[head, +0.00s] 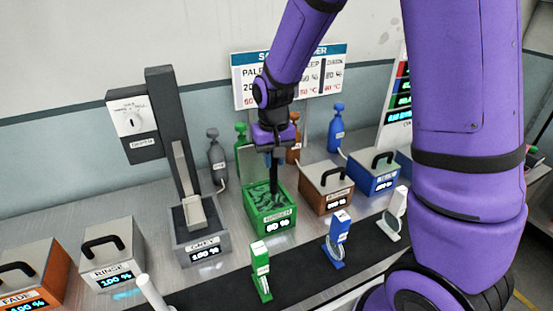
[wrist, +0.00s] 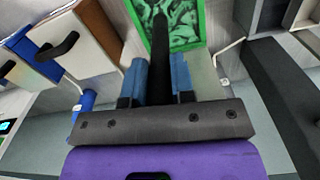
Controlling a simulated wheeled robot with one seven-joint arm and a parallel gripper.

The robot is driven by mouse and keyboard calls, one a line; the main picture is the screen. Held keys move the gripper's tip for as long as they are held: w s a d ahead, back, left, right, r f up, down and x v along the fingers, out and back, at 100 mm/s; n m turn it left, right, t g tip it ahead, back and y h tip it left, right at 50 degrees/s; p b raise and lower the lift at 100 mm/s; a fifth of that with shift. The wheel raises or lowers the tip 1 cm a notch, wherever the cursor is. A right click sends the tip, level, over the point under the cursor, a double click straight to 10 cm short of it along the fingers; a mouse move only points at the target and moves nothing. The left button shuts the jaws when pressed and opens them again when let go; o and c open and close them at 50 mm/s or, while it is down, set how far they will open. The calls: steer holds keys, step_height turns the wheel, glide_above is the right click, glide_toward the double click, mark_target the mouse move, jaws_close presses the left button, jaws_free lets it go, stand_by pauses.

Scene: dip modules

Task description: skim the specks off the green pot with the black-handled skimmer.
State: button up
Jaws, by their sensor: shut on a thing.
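The green pot (head: 268,224) stands open in the middle of the counter, with a lit percentage display on its front. Its surface is mottled dark and light green; single specks are hard to tell apart. Its green rim also shows at the top of the wrist view (wrist: 203,22). My gripper (head: 277,152) is above the pot, pointing down. In the wrist view its blue-padded fingers (wrist: 160,82) are shut on the skimmer's black handle (wrist: 160,45). The handle (head: 274,180) runs down into the pot. The skimmer's head is hidden.
A grey open tank (head: 200,243) with a tall dark post (head: 172,130) stands left of the pot. Lidded brown (head: 327,192) and blue (head: 372,175) boxes stand right. Small green (head: 261,272), blue (head: 338,240) and white (head: 394,215) stands line the dark front strip. Bottles stand behind.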

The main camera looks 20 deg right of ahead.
step_height(320, 180, up, 6)
steer(key=w+a, duration=0.1)
steer(key=shift+w+r, duration=0.15)
steer(key=shift+w, duration=0.15)
stand_by(0.9)
stand_by(0.9)
